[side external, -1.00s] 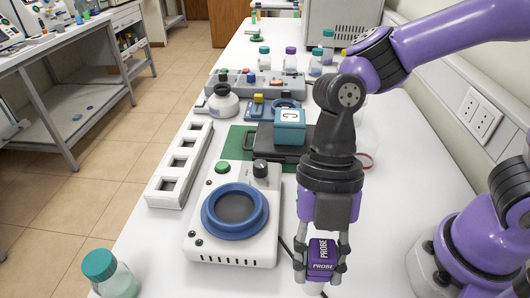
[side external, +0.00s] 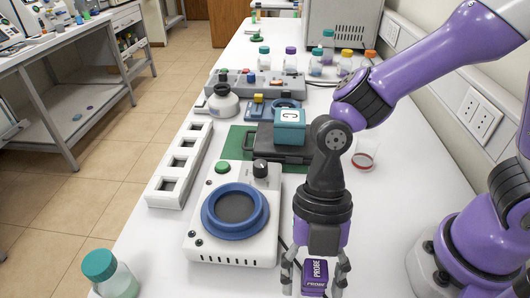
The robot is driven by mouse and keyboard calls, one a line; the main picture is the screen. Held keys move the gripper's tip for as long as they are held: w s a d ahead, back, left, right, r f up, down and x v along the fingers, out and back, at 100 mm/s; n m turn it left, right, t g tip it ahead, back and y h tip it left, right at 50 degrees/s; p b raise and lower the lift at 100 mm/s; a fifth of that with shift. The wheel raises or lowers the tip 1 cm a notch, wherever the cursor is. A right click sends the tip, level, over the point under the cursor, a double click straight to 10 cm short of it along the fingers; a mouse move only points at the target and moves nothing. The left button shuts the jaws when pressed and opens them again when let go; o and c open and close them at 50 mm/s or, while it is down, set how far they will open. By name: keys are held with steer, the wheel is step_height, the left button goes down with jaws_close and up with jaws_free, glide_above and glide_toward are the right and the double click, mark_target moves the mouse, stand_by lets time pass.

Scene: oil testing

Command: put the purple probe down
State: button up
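The purple probe (side external: 316,274), a block with white "PROBE" lettering, is at the bottom edge of the side external view, right of the white device with the blue ring. My gripper (side external: 315,279) points down over it, with one finger on each side. A gap shows between each finger and the probe, so my gripper looks open around it. The probe's lower end is cut off by the frame edge, so what it rests on is not visible.
The white device with a blue ring (side external: 236,211) stands left of my gripper. A teal-capped bottle (side external: 108,272) is at the front left. A teal cube (side external: 290,126) sits on a black case behind. White table right of my gripper is clear.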

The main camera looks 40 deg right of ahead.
steer(key=v, duration=1.1)
steer(key=w+d+r+m+t+h, duration=0.1)
steer(key=d+m+t, duration=0.3)
steer(key=d+m, duration=0.4)
steer(key=w+d+r+m+t+h, duration=0.1)
steer(key=d+m+t, duration=0.4)
steer(key=m, duration=1.4)
steer(key=w+d+h, duration=0.1)
steer(key=d, duration=0.3)
steer(key=shift+w+r, duration=0.15)
steer(key=shift+r, duration=0.2)
